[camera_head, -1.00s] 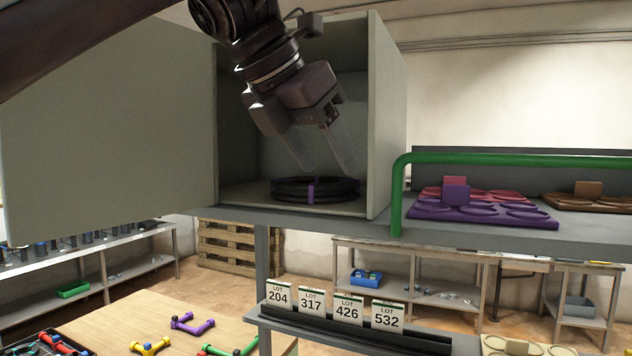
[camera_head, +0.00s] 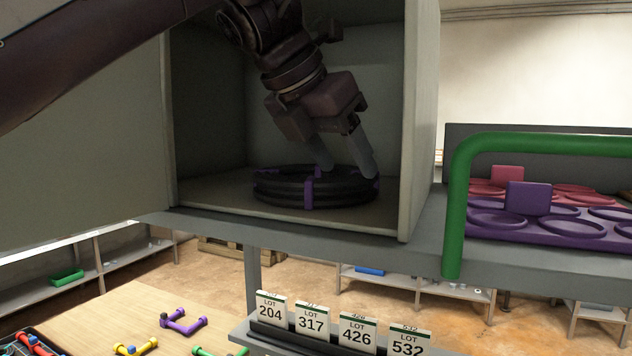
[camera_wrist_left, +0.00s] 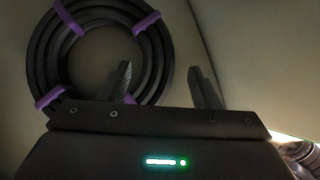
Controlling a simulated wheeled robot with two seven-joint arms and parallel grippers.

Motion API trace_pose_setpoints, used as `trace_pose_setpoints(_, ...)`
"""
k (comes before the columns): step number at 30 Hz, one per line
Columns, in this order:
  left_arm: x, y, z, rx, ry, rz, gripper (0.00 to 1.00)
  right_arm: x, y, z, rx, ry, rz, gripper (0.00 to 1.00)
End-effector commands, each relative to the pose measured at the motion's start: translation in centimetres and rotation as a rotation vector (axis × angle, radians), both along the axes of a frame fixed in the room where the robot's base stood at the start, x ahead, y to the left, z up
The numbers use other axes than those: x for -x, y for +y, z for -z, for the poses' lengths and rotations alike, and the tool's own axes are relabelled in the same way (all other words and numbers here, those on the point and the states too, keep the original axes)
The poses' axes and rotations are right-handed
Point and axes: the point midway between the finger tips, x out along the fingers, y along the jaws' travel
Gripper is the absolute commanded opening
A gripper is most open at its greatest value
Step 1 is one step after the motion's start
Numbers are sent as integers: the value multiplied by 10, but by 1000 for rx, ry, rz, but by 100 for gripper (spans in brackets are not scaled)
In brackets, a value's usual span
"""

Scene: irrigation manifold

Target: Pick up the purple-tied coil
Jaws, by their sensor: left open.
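The purple-tied coil (camera_head: 280,190) is a black ring of hose with several purple ties, lying flat on the floor of an open grey cabinet (camera_head: 420,130). My left gripper (camera_head: 347,172) reaches down into the cabinet, its fingers open at the coil's right side. In the left wrist view the coil (camera_wrist_left: 50,55) fills the upper left. There one finger of the gripper (camera_wrist_left: 165,85) lies over the coil's ring and the other is outside its right edge. Whether the fingers touch the coil cannot be told. My right gripper is not in view.
The cabinet's side wall stands close to the right of my gripper, and its door (camera_head: 80,150) is swung out to the left. A green rail (camera_head: 460,200) and a purple tray (camera_head: 525,230) are at right. Lot cards (camera_head: 312,318) stand below.

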Motion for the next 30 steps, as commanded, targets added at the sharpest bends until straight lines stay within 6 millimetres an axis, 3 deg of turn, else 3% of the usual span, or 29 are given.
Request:
trace_pose_setpoints(3,-6,-9,18,2,5,2,57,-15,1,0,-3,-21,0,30)
trace_pose_setpoints(9,-14,-17,30,1,1,0,57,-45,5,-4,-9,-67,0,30)
trace_pose_setpoints(16,-14,-17,30,1,0,-1,56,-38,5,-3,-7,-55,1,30)
trace_pose_setpoints(22,-14,-17,31,0,0,-1,30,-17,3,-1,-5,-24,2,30)
trace_pose_setpoints(28,-15,-17,31,0,0,-1,3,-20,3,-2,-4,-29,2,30)
trace_pose_setpoints(30,-15,-17,31,0,1,-1,0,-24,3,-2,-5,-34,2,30)
